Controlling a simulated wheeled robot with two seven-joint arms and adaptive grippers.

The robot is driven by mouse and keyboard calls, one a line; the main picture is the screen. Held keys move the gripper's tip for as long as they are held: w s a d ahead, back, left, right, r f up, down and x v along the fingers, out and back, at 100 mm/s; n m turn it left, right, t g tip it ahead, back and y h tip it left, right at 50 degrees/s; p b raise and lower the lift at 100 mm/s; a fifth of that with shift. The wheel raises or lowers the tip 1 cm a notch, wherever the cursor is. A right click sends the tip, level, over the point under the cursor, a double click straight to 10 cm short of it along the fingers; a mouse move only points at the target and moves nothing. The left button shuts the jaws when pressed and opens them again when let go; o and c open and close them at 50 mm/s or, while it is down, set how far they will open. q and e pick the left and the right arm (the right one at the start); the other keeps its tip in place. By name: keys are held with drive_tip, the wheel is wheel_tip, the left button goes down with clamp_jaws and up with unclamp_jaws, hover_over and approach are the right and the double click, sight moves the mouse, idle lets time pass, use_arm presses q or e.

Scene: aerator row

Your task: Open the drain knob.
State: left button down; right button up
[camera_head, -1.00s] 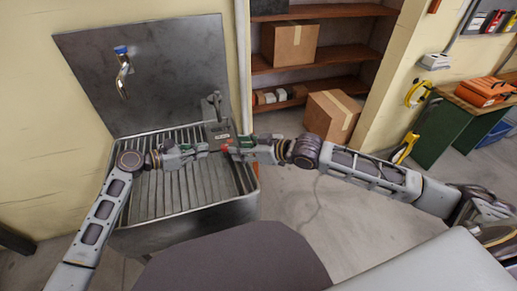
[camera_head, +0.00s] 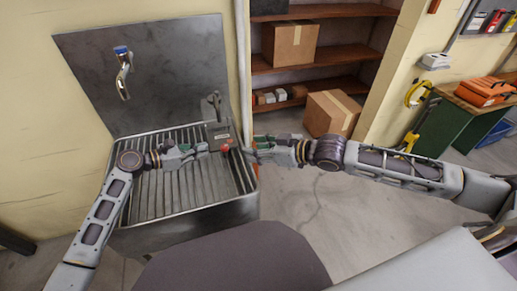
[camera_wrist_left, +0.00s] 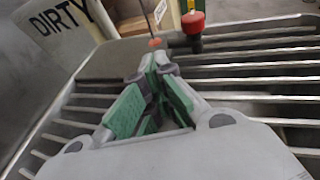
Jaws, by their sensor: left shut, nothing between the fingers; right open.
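The red drain knob (camera_head: 225,148) sits at the right part of the metal sink (camera_head: 185,214), between my two grippers. In the left wrist view the red knob (camera_wrist_left: 193,22) stands on a dark stem just beyond the fingertips. My left gripper (camera_head: 207,147) is shut and empty, over the sink's ribbed surface, a little left of the knob. Its green-padded fingers (camera_wrist_left: 156,62) meet at their tips in the wrist view. My right gripper (camera_head: 248,147) is open, apart from the knob on its right side. Whether the knob is turned cannot be told.
A tap with a blue top (camera_head: 122,72) is on the sink's back panel. A panel marked DIRTY (camera_wrist_left: 62,22) shows in the left wrist view. A cardboard box (camera_head: 330,113) stands on the floor by the shelves. Open floor lies right of the sink.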

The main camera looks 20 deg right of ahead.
idle(0.3)
use_arm(q)
drive_tip(key=c, duration=2.2)
unclamp_jaws()
drive_tip(key=o, duration=0.5)
drive_tip(key=shift+a, duration=0.1)
drive_tip(key=shift+v, duration=5.95)
drive_tip(key=shift+r, duration=0.1)
wheel_tip(320, 180, up, 9)
drive_tip(key=p, duration=0.9)
drive_tip(key=shift+r+p, duration=0.5)
